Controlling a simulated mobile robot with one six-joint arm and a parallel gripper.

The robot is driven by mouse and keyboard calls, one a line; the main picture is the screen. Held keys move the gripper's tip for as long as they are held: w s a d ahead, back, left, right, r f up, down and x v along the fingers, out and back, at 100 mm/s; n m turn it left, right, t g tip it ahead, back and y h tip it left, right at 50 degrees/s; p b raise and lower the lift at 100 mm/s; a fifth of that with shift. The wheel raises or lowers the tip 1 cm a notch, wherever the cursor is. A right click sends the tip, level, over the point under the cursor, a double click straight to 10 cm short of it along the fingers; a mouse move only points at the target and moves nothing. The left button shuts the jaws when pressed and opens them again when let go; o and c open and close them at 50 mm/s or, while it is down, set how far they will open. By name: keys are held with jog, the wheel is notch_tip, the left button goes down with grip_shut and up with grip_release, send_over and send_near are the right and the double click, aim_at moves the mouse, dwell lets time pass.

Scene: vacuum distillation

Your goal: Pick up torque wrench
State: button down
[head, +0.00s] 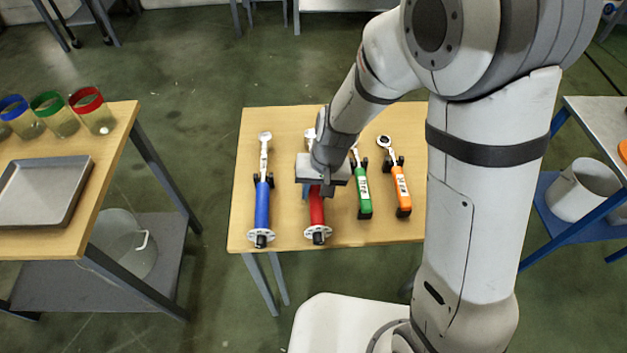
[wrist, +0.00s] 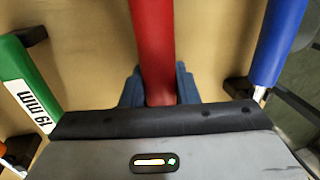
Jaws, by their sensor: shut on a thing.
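A red-handled torque wrench (head: 317,213) lies on the wooden table with its round end toward me. My gripper (head: 316,186) is over its handle and shut on it. In the wrist view the red handle (wrist: 153,45) runs between the two fingers of my gripper (wrist: 160,88). My wrist hides most of its upper part. A blue-handled torque wrench (head: 263,205) lies to its left on holders; it also shows in the wrist view (wrist: 278,40). I cannot tell whether the red wrench is lifted from its holders.
A green wrench (head: 362,188) marked 19 mm and an orange wrench (head: 401,188) lie to the right on the same table (head: 285,238). A left table holds a grey tray (head: 77,160) and coloured-rim jars. A white bucket (head: 583,190) stands on a right shelf.

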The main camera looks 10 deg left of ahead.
jog(key=shift+r, duration=0.15)
notch_tip(320, 180, up, 10)
jog(key=shift+f+p, duration=0.1)
jog(key=shift+p, duration=0.5)
jog(key=c, duration=1.7)
grip_release()
grip_shut()
